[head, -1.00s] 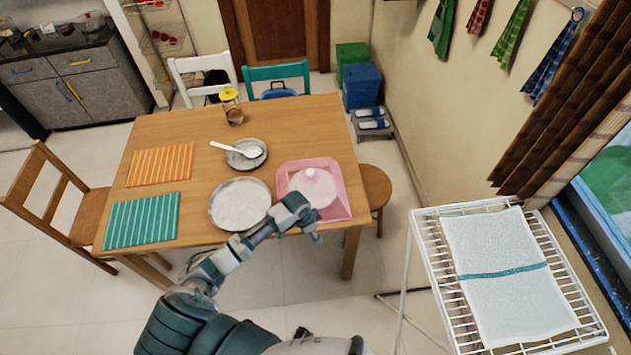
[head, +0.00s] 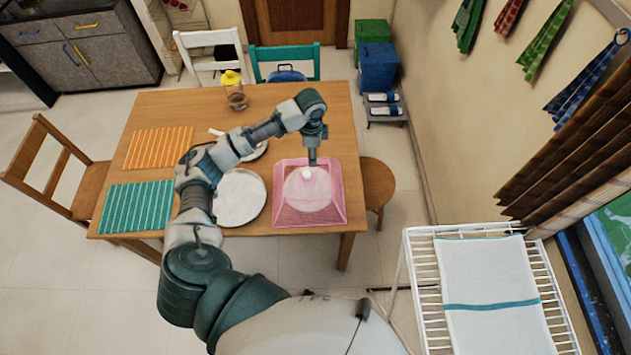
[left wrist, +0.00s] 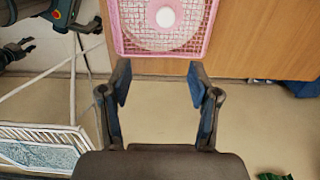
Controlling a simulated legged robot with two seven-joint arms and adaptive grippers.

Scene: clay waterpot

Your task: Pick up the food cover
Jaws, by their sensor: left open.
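The food cover (head: 335,206) is a pink, see-through square cover with a pale knob (head: 306,174) on top. It sits at the right front corner of the table over a round pale shape. In the left wrist view the cover (left wrist: 125,33) is at the top, beyond my fingertips. My left gripper (head: 312,158) is above the far part of the cover, just behind the knob in the head view. In the left wrist view my left gripper (left wrist: 160,82) is open and empty between its fingers.
The wooden table (head: 290,95) also holds a white plate (head: 240,198), a yellow-lidded jar (head: 235,92), an orange mat (head: 158,147) and a teal mat (head: 135,207). A stool (head: 377,182) stands at its right. A white drying rack (head: 428,270) is at front right.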

